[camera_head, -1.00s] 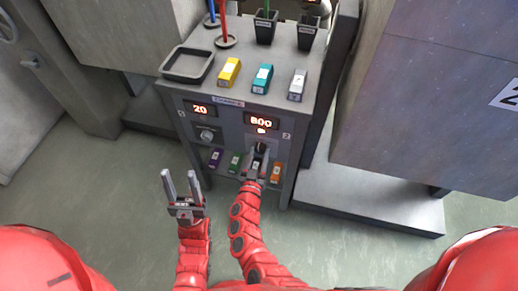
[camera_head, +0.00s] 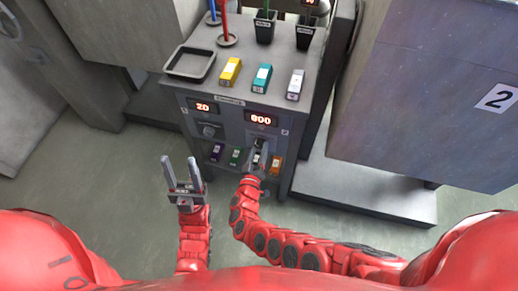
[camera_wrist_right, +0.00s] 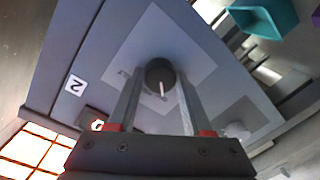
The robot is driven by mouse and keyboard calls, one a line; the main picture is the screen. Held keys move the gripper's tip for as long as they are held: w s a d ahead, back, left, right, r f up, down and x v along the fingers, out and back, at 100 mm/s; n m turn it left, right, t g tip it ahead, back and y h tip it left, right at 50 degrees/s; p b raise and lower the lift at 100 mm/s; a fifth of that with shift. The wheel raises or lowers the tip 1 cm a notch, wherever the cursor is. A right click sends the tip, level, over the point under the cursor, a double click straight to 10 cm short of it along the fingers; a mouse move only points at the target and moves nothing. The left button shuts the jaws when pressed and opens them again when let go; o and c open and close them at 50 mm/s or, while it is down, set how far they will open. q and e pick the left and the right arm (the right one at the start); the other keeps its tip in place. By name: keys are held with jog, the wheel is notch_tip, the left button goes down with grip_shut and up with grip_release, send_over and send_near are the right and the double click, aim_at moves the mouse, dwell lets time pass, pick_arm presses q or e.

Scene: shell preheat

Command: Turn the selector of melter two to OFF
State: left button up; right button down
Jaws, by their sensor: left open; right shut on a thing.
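The melter cabinet (camera_head: 243,112) has two control sets on its front. The set marked 2 on the right has a lit display (camera_head: 261,120) that appears to read 600. Its selector (camera_wrist_right: 160,74) is a round dark knob with a white pointer line, seen in the right wrist view. My right gripper (camera_wrist_right: 158,88) is shut on this selector, one finger on each side; in the head view it reaches up to the panel (camera_head: 259,152) and hides most of the knob. The labels around the knob are too small to read. My left gripper (camera_head: 178,160) is open and empty, in front of the cabinet's left side.
The set marked 1 has a display reading 20 (camera_head: 203,106) and a knob (camera_head: 208,131). Yellow (camera_head: 231,71), teal (camera_head: 262,78) and white (camera_head: 296,84) blocks lie on top beside a black tray (camera_head: 189,64). Small coloured blocks sit on a low shelf close under my right gripper.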

dwell(0.3)
jog(key=shift+c, duration=1.6)
grip_release()
jog(key=shift+s, duration=0.3)
jog(key=f+p+v, duration=0.1)
jog(key=p+v, duration=0.1)
jog(key=v, duration=1.4)
jog(key=shift+s+r, duration=0.35)
jog(key=shift+r, duration=0.1)
jog(key=shift+a, duration=0.15)
